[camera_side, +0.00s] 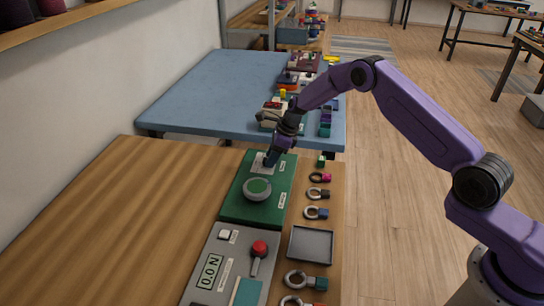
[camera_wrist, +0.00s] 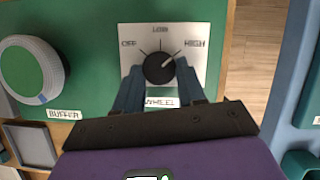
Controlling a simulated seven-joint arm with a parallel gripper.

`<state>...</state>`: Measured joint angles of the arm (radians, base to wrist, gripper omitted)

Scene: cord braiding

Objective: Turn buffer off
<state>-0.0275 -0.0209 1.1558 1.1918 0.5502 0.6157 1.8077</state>
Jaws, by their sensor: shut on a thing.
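A black dial knob (camera_wrist: 159,67) sits on a white plate (camera_wrist: 195,62) marked OFF, LOW and HIGH. The knob's pale pointer line aims up and right, toward HIGH. My gripper (camera_wrist: 160,76) is shut on the knob, one blue finger on each side. A label below the knob reads WHEEL and is partly hidden by a finger. A round green and white buffer wheel (camera_wrist: 34,68) is at the left, with a BUFFER label under it. In the side view my gripper (camera_side: 271,160) is at the back of the green panel (camera_side: 237,210), beyond the buffer wheel (camera_side: 257,189).
A grey panel (camera_side: 208,258) with a red-knobbed lever (camera_side: 259,248) lies in front of the green panel. A grey tray (camera_side: 310,244) and several ringed pieces line the right side. A blue table (camera_side: 215,90) stands behind. The wooden bench's left side is clear.

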